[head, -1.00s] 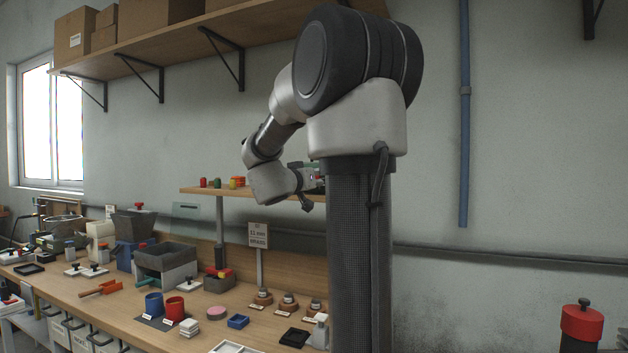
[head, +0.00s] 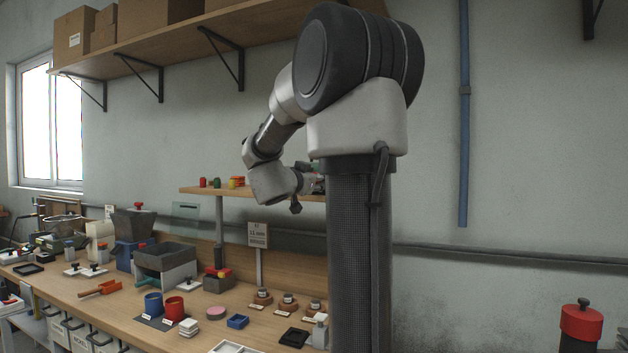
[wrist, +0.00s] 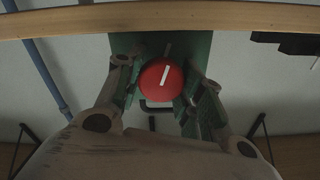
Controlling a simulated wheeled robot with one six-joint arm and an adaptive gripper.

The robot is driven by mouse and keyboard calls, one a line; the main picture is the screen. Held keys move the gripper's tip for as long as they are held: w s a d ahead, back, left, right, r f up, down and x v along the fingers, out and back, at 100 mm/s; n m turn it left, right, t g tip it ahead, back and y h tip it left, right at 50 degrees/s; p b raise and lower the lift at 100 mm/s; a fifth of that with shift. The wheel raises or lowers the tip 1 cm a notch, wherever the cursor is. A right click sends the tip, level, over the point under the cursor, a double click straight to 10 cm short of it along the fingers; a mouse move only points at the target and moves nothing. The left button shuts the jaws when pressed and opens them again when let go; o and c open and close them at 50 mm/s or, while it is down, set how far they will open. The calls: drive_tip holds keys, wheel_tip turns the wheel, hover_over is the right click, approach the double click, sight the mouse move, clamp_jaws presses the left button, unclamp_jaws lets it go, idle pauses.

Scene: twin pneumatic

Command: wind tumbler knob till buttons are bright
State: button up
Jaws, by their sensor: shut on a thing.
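The round red knob (wrist: 154,88) with a white pointer stripe shows in the wrist view, in front of a green panel (wrist: 122,43). The stripe is tilted slightly off the picture's vertical. My gripper (wrist: 162,80) is shut on the knob, one finger on each side of it. In the head view, my wrist is at the small wooden shelf, and my column hides most of my gripper and the panel. I cannot make out any buttons, lit or unlit, in either view.
The small shelf (head: 225,191) carries a few red, green and orange items left of my wrist. The workbench (head: 120,312) below is crowded with bins, cups and trays. A red-topped container (head: 581,324) stands at the lower right.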

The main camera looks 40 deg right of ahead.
drive_tip(key=m, duration=0.7)
drive_tip(key=shift+s+f, duration=0.1)
drive_tip(key=m, duration=0.3)
drive_tip(key=shift+m, duration=0.4)
drive_tip(key=shift+f+m, duration=0.15)
drive_tip(key=shift+m, duration=1.55)
drive_tip(key=shift+m, duration=0.3)
drive_tip(key=o, duration=1)
drive_tip(key=shift+s, duration=0.1)
drive_tip(key=v, duration=0.8)
